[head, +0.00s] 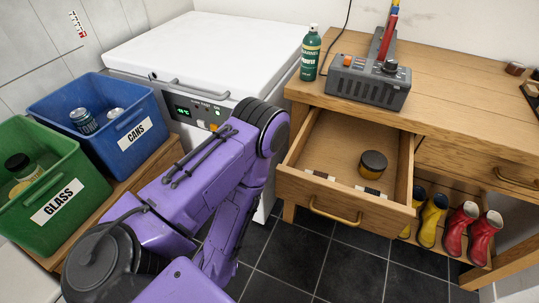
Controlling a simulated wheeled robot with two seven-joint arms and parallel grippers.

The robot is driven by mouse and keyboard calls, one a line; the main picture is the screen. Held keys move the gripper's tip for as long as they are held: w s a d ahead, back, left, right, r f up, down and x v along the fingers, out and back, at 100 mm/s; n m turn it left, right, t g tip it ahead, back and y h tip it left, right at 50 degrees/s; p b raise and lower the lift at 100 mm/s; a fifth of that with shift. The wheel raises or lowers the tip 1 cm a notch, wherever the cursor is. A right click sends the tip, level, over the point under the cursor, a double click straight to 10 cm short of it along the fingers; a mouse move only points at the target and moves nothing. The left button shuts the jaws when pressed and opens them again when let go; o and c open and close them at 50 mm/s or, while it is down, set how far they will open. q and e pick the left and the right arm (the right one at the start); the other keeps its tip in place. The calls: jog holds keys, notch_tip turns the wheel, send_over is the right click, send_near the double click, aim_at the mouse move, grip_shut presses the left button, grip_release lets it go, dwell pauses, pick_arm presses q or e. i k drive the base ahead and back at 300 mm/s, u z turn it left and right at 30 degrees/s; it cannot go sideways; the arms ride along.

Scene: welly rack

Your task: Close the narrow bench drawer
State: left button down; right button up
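The narrow bench drawer (300,192) stands pulled out from the left part of the wooden bench (470,108). It has a brass bar handle (335,215) on its front. Inside lie a round dark-lidded tin (372,164) and small black-and-white pieces near the front wall. My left arm bends in front of the white chest, to the left of the drawer, with its forearm hanging down. Neither of my grippers is in view. Nothing is seen touching the drawer handle.
A green spray can (311,54) and a grey machine (367,82) stand on the bench top. Yellow boots (431,222) and red boots (484,240) stand below, right of the drawer. Blue (83,131) and green (43,181) bins are at left. The dark tiled floor before the drawer is clear.

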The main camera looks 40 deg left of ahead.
aim_at(334, 143)
jog(key=k, duration=1.2)
jog(key=u, duration=0.5)
jog(key=i, duration=0.5)
jog(key=z, duration=0.05)
